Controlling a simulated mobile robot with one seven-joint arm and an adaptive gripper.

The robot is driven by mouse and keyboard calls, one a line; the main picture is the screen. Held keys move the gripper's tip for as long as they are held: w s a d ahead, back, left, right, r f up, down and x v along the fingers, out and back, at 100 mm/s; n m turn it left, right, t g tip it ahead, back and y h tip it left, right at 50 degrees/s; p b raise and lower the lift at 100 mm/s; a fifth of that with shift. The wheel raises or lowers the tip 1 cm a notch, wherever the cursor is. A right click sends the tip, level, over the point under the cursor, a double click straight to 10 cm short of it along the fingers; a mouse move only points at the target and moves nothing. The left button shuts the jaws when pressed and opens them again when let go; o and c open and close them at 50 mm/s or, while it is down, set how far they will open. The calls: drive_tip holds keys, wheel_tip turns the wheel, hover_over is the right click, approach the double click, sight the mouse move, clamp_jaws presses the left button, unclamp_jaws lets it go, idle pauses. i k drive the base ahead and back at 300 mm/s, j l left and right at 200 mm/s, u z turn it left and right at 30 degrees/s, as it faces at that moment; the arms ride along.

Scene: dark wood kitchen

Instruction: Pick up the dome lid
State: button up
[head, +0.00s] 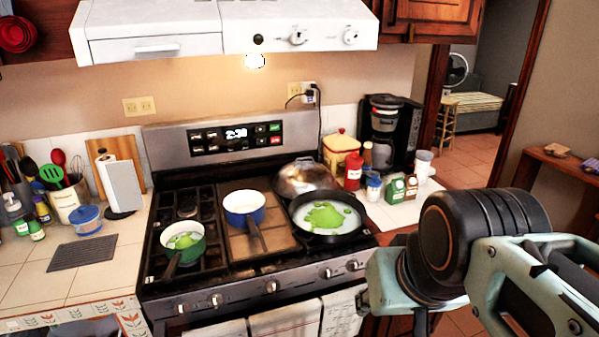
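A grey metal dome lid (301,178) sits at the back right of the stove (262,269). Its lower front is partly hidden behind a black skillet (322,235). Whether it rests on a pan or straight on the grate cannot be told. My arm comes in from the lower right, well apart from the lid. The fingers of my gripper are not visible, so nothing shows of what they hold.
The black skillet, a blue pot (245,212) and a green pot (185,243) stand on the stove, two with green contents. A range hood (230,32) hangs above. A coffee maker (389,134), a red jar (353,171) and small containers crowd the right counter.

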sight(297, 178)
drive_tip(key=i+l+u, duration=0.1)
drive_tip(key=u, duration=0.55)
drive_tip(key=i+l+u, duration=0.25)
drive_tip(key=l+u, duration=0.25)
drive_tip(key=l, duration=0.2)
drive_tip(key=i+l, duration=0.15)
drive_tip(key=l, duration=0.25)
drive_tip(key=i+l+u, duration=0.15)
drive_tip(key=l, duration=0.2)
